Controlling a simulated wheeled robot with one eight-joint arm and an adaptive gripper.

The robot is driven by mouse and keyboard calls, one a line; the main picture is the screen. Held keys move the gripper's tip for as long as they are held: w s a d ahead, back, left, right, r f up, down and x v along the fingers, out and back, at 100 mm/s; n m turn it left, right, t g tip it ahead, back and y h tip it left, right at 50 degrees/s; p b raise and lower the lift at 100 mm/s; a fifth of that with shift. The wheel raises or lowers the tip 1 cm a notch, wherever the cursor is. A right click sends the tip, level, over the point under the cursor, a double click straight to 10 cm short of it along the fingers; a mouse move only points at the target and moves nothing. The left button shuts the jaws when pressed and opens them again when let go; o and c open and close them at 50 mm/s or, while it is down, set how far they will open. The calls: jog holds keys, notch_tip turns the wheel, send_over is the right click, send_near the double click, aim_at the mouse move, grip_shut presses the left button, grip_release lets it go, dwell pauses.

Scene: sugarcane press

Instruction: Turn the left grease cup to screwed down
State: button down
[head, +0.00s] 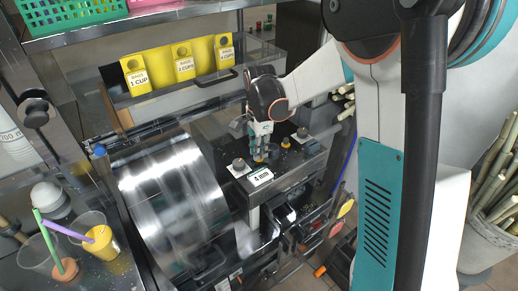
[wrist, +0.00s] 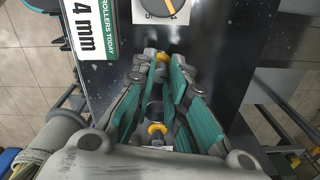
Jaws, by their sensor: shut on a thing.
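The left grease cup (head: 260,159), a small yellow-ringed cup, stands on the dark top of the press housing beside the "4 mm" sign. My gripper (head: 262,151) reaches down onto it from above. In the wrist view the teal-padded fingers (wrist: 162,68) close around this cup (wrist: 162,56), and its lower part is mostly hidden between them. The right grease cup (head: 285,143) stands apart to the right. In the wrist view this second yellow-ringed cup (wrist: 156,130) shows through the gap between my finger links, untouched. How far the held cup is screwed down cannot be told.
Dark dial knobs on white plates stand at the left (head: 239,164) and right (head: 303,133) of the cups. The "4 mm" sign (head: 260,177) is at the front edge. A large shiny drum (head: 172,195) is left. Yellow bag boxes (head: 182,63) stand behind.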

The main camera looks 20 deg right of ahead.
jog(key=c, duration=1.5)
grip_release()
jog(key=shift+c, duration=0.2)
notch_tip(320, 180, up, 12)
jog(key=shift+s, duration=0.1)
